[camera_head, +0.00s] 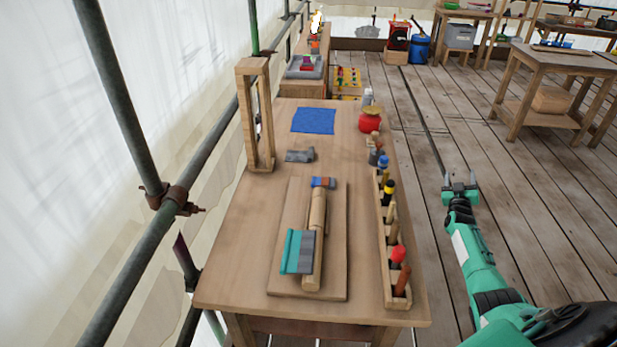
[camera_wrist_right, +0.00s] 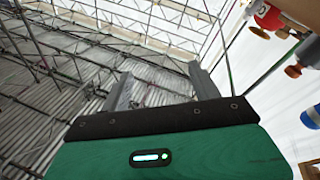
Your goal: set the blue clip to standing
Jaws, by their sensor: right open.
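A small blue piece with a brown part (camera_head: 323,183), which looks like the blue clip, sits at the far end of a wooden rod (camera_head: 317,212) on a flat board (camera_head: 335,270) on the workbench. Whether it stands or lies is too small to tell. A larger teal and grey piece (camera_head: 298,251) lies across the rod's near end. My right gripper (camera_head: 460,183) is open and empty, out past the bench's right edge and well apart from these pieces. Its two spread fingers also show in the right wrist view (camera_wrist_right: 162,88). My left gripper is not in view.
A rack of tools (camera_head: 395,290) lines the bench's right edge, between my right gripper and the board. A grey piece (camera_head: 300,155), a blue cloth (camera_head: 314,120) and a red pot (camera_head: 370,122) lie farther back. A wooden frame (camera_head: 253,115) stands at the left edge.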

